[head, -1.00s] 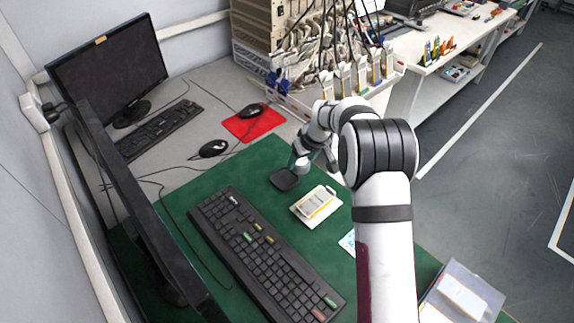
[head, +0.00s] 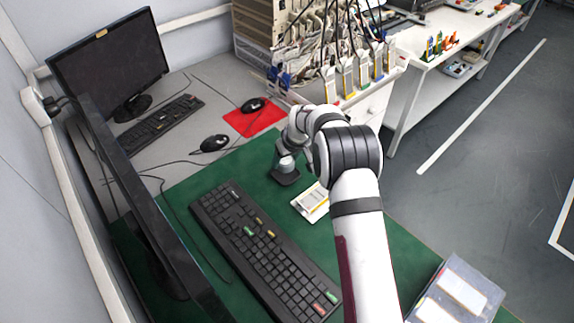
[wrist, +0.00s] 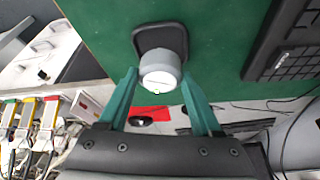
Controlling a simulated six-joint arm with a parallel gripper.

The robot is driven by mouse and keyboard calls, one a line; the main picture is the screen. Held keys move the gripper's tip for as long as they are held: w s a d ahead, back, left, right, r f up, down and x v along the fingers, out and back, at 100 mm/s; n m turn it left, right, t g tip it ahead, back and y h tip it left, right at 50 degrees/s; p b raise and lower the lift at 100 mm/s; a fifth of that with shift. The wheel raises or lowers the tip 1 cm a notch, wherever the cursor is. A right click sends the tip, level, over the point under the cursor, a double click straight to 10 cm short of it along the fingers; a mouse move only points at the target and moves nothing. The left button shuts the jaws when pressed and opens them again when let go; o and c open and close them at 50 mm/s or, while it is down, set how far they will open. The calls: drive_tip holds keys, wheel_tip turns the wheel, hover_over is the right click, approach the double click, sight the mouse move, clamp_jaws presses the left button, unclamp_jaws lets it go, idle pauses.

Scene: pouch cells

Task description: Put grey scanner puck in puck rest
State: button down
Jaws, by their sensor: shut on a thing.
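The grey scanner puck (wrist: 160,72) is a short round cylinder with a pale end face, held between the green fingers of my gripper (wrist: 159,80) in the wrist view. The puck rest (wrist: 148,30) is a dark, rounded square tray on the green mat, just beyond the puck and partly hidden by it. In the head view the puck (head: 286,163) shows over the back part of the rest (head: 287,178), under my gripper (head: 285,156). I cannot tell whether the puck touches the rest or hangs just above it.
A white-and-yellow pouch cell tray (head: 312,203) lies just right of the rest, partly behind my arm. A black keyboard (head: 262,250) lies in front. A mouse (head: 214,143) and a red mat (head: 246,122) are behind left. The cell rack (head: 345,80) stands behind.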

sight(288, 163)
drive_tip(key=shift+f, duration=1.45)
drive_tip(key=shift+c, duration=0.3)
unclamp_jaws()
drive_tip(key=shift+f, duration=0.1)
drive_tip(key=s+d+r+m+g, duration=0.1)
drive_tip(key=s+d+r+m, duration=0.15)
drive_tip(key=s+r, duration=0.6)
drive_tip(key=s+d+r+m, duration=0.1)
drive_tip(key=s+d+r, duration=0.3)
drive_tip(key=s+r, duration=0.45)
drive_tip(key=s+d+r+m+g, duration=0.1)
drive_tip(key=s+m, duration=0.3)
drive_tip(key=s, duration=1)
drive_tip(key=s+d+r+m+g, duration=0.2)
drive_tip(key=s+d+m, duration=0.1)
drive_tip(key=s, duration=1)
drive_tip(key=shift+s+m, duration=0.35)
drive_tip(key=shift+m, duration=0.2)
